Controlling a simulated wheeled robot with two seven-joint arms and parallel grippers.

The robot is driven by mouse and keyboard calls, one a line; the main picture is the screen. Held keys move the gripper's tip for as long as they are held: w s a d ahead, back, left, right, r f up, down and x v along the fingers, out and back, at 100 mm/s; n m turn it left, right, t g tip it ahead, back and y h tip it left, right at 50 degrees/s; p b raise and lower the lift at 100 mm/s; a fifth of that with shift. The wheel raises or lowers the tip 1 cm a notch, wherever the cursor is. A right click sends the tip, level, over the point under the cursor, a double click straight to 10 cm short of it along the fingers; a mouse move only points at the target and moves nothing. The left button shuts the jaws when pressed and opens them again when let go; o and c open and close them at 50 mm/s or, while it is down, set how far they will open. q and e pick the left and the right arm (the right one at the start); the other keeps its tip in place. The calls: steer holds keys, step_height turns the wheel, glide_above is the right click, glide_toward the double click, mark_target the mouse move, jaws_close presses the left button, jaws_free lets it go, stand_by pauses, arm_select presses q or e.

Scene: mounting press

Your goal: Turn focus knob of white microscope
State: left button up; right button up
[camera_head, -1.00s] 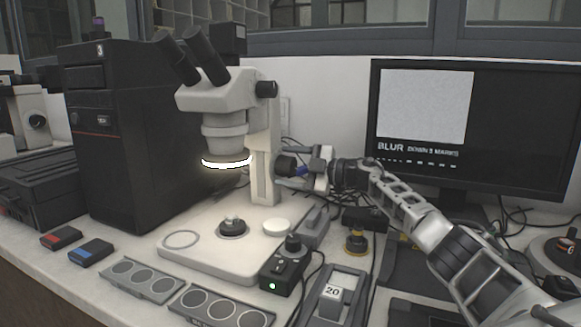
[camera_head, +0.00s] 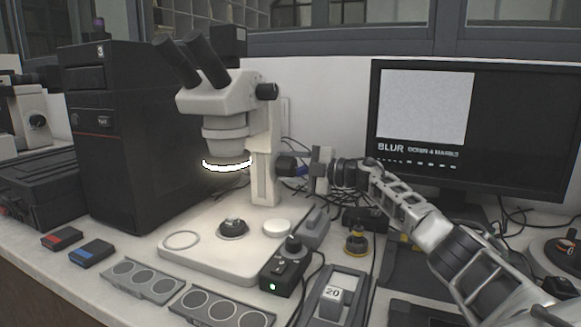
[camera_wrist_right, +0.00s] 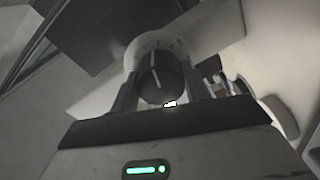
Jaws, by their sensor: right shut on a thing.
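The white microscope (camera_head: 222,98) stands on its pale base with its ring light glowing. Its black focus knob (camera_head: 287,165) is low on the right side of the column. My right gripper (camera_head: 299,170) reaches in from the right and is shut on this knob. In the right wrist view the knob (camera_wrist_right: 158,80), with a pale line on its face, sits between the two fingers. My left gripper is not in view.
A monitor (camera_head: 520,130) behind my right arm shows a grey picture and small text beginning "BLUR". A black computer tower (camera_head: 135,150) stands at left. A control box (camera_head: 287,268) with a green light and sample trays (camera_head: 142,279) lie in front.

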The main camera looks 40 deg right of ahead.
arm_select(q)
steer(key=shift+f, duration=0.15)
arm_select(e)
steer(key=shift+n, duration=2.1)
steer(key=o, duration=1)
arm_select(q)
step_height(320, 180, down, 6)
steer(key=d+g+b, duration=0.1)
steer(key=b, duration=0.3)
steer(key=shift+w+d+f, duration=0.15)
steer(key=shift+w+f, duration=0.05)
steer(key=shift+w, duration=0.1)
arm_select(e)
steer(key=v, duration=1.6)
